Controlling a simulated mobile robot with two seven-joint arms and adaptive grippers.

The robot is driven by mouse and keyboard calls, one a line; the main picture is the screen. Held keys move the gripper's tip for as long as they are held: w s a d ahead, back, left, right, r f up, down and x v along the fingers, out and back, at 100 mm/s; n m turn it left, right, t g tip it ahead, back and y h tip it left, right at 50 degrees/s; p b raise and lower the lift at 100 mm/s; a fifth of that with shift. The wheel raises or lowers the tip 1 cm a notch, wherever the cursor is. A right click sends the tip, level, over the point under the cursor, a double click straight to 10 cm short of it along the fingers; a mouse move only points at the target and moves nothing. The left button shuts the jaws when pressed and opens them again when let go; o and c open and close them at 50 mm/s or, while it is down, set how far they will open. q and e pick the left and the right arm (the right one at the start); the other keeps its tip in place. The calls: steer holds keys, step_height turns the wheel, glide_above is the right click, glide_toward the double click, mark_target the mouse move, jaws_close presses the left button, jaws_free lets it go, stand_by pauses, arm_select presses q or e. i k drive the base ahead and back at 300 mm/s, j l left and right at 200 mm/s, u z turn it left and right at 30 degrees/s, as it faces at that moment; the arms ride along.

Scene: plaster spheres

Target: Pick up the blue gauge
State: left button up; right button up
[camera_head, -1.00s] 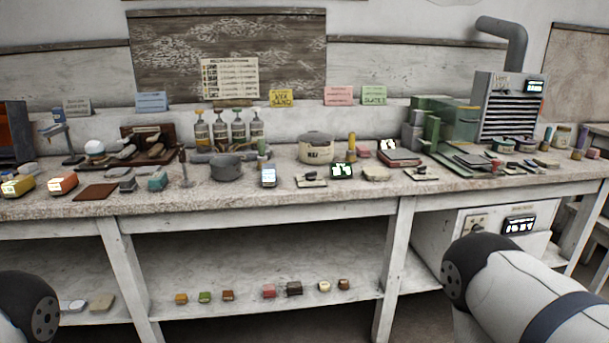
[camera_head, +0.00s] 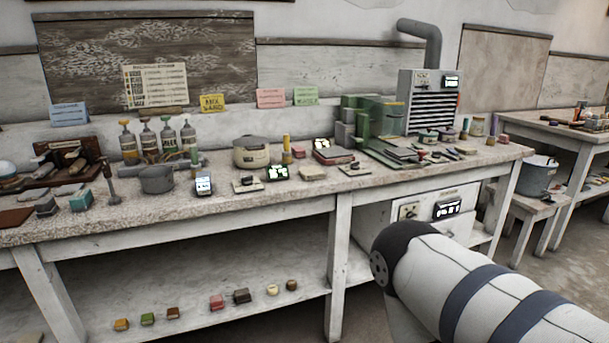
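A small upright device (camera_head: 203,183) with a bluish-white lit face stands near the front edge of the long bench (camera_head: 120,221). It may be the blue gauge, but it is too small to be sure. A dark device with a lit screen (camera_head: 278,172) lies to its right, and a teal-topped block (camera_head: 81,201) sits to its left. My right arm comes in at the lower right, well in front of the bench, and its gripper is out of view. My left arm and gripper are out of view.
A grey pot (camera_head: 156,179), a cream pot (camera_head: 251,152) and several bottles crowd the bench. Several small coloured blocks line its lower shelf (camera_head: 190,327). A metal bucket (camera_head: 538,175) stands on a stool at the right. Open floor shows at the lower right.

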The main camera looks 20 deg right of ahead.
mark_target(203, 181)
steer(key=i+l+u, duration=0.2)
steer(key=u, duration=0.15)
steer(key=i+l+u, duration=0.2)
steer(key=l+u, duration=0.15)
steer(key=i+l+u, duration=0.1)
steer(key=l+u, duration=0.25)
